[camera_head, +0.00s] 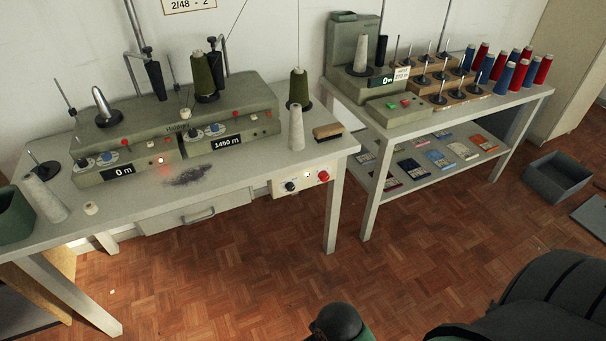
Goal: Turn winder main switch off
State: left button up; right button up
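The green winder (185,112) stands on the left table, with two display sections reading "0 m" and "1450 m". A red lamp (161,160) glows on its left section. A pale switch panel (300,189) hangs at the right end of the table's front edge. It carries a black rotary knob (290,186), a pale, bright-looking lamp (307,174) and a red button (324,176). The knob's exact setting and the panel labels are too small to read. Neither of my grippers shows; dark parts of my own body are at the bottom right.
A grey cone (297,128) and a brush (328,131) stand above the panel on the left table (240,178). A drawer (195,217) is below. A second table (455,119) holds another machine and red and blue cones. The parquet floor (230,280) in front is clear.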

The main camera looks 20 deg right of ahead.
aim_at(323, 175)
jog(key=l+z, duration=0.6)
jog(key=z, duration=0.15)
jog(key=i+l+z, duration=0.1)
jog(key=l+z, duration=0.15)
jog(key=z, duration=0.15)
